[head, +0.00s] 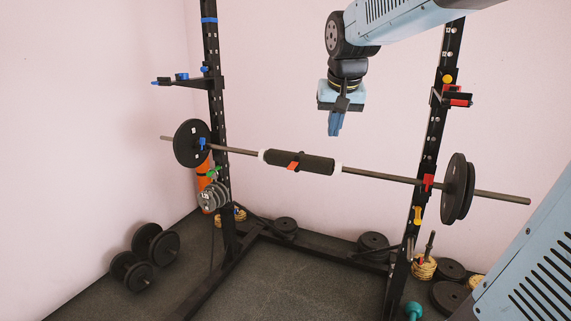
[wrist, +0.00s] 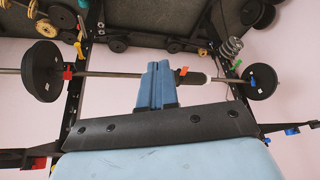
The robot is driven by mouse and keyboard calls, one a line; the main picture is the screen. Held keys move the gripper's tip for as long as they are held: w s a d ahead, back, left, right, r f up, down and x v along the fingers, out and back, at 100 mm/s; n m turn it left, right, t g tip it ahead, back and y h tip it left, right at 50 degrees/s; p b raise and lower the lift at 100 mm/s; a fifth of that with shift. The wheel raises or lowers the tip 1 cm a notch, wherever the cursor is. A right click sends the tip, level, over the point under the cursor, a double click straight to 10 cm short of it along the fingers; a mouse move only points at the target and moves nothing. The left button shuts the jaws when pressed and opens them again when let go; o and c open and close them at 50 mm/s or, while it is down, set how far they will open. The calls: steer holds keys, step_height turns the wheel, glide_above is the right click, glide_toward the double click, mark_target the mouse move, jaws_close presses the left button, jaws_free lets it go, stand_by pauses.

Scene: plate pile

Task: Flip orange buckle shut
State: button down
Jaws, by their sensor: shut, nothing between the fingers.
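The orange buckle (head: 293,166) shows as a small orange tab on the dark pad (head: 316,163) wrapped around the middle of the barbell. Whether it is open or shut is too small to tell. In the wrist view the orange buckle (wrist: 183,71) shows just right of my fingertips, and part of the pad (wrist: 196,78) is hidden behind them. My gripper (head: 335,132) hangs above the pad, a little right of the buckle, pointing down. Its blue fingers (wrist: 158,68) are shut together with nothing between them, apart from the pad and buckle.
The barbell bar (head: 385,176) spans two black rack uprights (head: 222,130), with weight plates (head: 456,188) at its ends. Black arms with blue and red parts stick out of the uprights. Dumbbells (head: 155,243) and plates lie on the floor. The air around my gripper is clear.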

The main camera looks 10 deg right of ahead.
steer(key=w+m, duration=0.1)
steer(key=w, duration=0.9)
steer(key=m+g+h, duration=0.1)
steer(key=m+h, duration=0.1)
steer(key=m, duration=0.2)
glide_above(290, 168)
steer(key=s+a, duration=0.3)
steer(key=s, duration=0.1)
step_height(290, 168, down, 14)
steer(key=shift+f, duration=0.2)
steer(key=x, duration=0.9)
steer(key=s+x, duration=0.1)
steer(key=x, duration=0.3)
steer(key=shift+w+a+f, duration=0.1)
steer(key=shift+a+f, duration=0.05)
steer(key=shift+f, duration=0.4)
steer(key=shift+a, duration=0.15)
